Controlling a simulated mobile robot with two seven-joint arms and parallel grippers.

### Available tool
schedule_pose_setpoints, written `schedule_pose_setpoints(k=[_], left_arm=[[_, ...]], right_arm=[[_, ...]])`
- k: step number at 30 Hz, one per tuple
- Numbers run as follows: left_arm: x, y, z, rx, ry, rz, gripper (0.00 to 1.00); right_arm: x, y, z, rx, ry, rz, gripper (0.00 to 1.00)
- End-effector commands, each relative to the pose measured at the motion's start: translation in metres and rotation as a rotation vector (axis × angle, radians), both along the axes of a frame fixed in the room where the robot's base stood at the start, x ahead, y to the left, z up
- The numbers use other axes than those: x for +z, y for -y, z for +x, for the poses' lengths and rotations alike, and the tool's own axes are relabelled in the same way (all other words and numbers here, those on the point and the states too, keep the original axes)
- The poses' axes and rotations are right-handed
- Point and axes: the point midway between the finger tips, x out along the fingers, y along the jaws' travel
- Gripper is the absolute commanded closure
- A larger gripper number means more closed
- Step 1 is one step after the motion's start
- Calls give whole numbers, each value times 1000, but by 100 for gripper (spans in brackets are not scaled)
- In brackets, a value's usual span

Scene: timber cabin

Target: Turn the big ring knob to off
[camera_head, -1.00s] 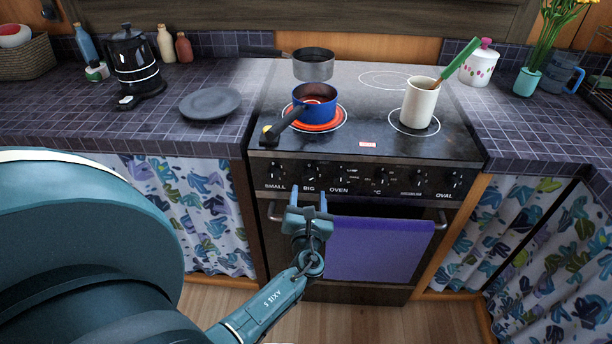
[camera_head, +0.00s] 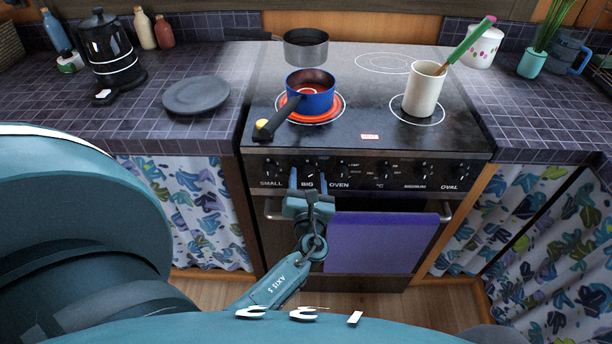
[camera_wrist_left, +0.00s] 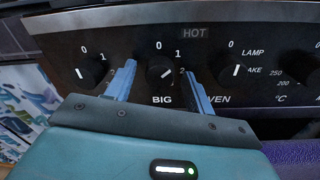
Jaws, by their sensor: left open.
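The big ring knob (camera_head: 310,169) is a dark round knob on the stove's front panel, above the label BIG. In the left wrist view the knob (camera_wrist_left: 160,74) has its white mark slanted toward the upper right, away from the 0 straight above it. My left gripper (camera_head: 308,177) is open in front of the panel. In the wrist view its two blue fingers (camera_wrist_left: 159,72) stand on either side of the knob, with gaps visible. Whether the tips reach the knob's depth I cannot tell. My right gripper is not in view.
The ring under the blue pot (camera_head: 311,97) glows red. The small knob (camera_wrist_left: 90,73) and oven knob (camera_wrist_left: 235,72) flank the big one. A purple towel (camera_head: 380,242) hangs on the oven rail. A grey pan (camera_head: 306,48) and cream utensil pot (camera_head: 424,90) stand on the hob.

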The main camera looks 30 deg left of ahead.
Motion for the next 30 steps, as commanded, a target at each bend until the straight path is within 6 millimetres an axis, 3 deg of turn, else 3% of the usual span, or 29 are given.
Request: schedule_pose_setpoints(k=[8, 24, 30], left_arm=[[0, 0, 0, 0, 0, 0, 47], [0, 0, 0, 0, 0, 0, 91], [0, 0, 0, 0, 7, -11, 91]], right_arm=[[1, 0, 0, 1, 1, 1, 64], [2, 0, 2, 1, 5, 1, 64], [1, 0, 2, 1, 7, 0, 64]])
